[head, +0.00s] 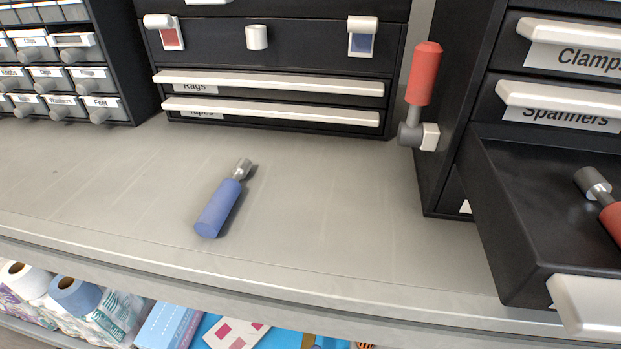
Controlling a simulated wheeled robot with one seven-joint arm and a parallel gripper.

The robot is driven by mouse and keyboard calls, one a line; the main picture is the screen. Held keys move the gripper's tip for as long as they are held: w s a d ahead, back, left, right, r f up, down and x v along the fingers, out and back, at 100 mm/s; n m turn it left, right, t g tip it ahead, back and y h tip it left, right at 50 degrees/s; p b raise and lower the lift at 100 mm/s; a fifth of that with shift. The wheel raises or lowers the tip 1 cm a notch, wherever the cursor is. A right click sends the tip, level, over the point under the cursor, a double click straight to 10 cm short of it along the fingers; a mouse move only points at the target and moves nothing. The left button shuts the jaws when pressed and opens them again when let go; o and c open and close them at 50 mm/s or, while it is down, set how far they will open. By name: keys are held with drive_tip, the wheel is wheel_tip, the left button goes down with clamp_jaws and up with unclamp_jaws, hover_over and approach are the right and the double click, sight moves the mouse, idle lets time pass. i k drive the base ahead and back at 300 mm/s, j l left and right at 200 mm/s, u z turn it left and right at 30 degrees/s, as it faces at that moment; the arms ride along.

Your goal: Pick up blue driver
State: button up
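The blue driver (218,208) lies on its side on the bare grey shelf, left of the middle of the head view. Its thick blue handle points toward the shelf's front edge. Its short grey metal tip (242,169) points away, toward the drawer cabinet and slightly right. Nothing touches or covers it. My gripper is not in view.
A black drawer cabinet (275,95) stands behind the driver. A red-handled tool (424,75) hangs on the right cabinet's side. An open black drawer (520,220) at right holds another red-handled tool (610,222). The grey shelf (330,220) around the driver is clear.

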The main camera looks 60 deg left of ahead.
sight(208, 224)
drive_tip(key=u, duration=1.7)
